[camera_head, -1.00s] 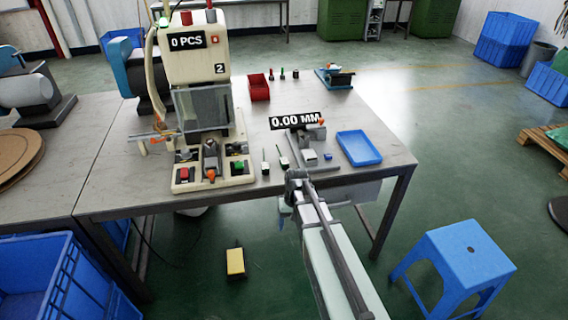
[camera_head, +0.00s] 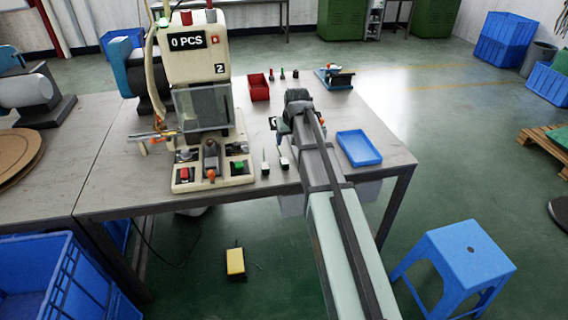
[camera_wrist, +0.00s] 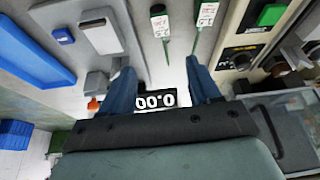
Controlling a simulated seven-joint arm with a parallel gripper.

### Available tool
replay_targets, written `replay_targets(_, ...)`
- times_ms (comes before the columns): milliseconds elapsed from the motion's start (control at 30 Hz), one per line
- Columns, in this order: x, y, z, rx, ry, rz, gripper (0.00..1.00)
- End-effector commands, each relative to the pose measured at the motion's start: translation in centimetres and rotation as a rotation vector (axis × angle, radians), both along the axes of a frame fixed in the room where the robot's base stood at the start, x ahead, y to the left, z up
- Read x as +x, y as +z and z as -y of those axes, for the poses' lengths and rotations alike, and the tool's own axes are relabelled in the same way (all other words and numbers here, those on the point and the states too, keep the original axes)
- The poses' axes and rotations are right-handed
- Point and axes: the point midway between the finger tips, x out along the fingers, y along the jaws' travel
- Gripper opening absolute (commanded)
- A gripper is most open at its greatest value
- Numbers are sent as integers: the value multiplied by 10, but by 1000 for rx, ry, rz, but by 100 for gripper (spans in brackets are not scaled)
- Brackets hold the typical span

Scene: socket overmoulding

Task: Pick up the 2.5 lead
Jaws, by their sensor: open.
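Two slender leads lie side by side on the table. In the wrist view, one (camera_wrist: 159,22) has a green-and-white tag and the other (camera_wrist: 206,18) has a white tag with a green end. In the head view they are the left lead (camera_head: 265,164) and the right lead (camera_head: 283,158). Their markings are too small to read, so I cannot tell which is the 2.5 lead. My gripper (camera_wrist: 163,84) is open, with its two blue fingers apart and no lead between them. In the head view its fingertips are hidden.
A blue tray (camera_head: 359,147) lies right of my arm. The press (camera_head: 203,105) stands left of the leads. A gauge display (camera_wrist: 156,100) shows between my fingers in the wrist view. A red bin (camera_head: 259,87) and several small tools (camera_head: 283,73) are farther back.

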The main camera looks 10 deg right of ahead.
Motion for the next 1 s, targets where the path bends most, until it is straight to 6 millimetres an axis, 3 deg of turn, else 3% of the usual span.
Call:
replay_targets(500, 28, -65, -2, -1, 1, 1, 62)
replay_targets(1000, 35, -93, -5, -1, 1, -1, 62)
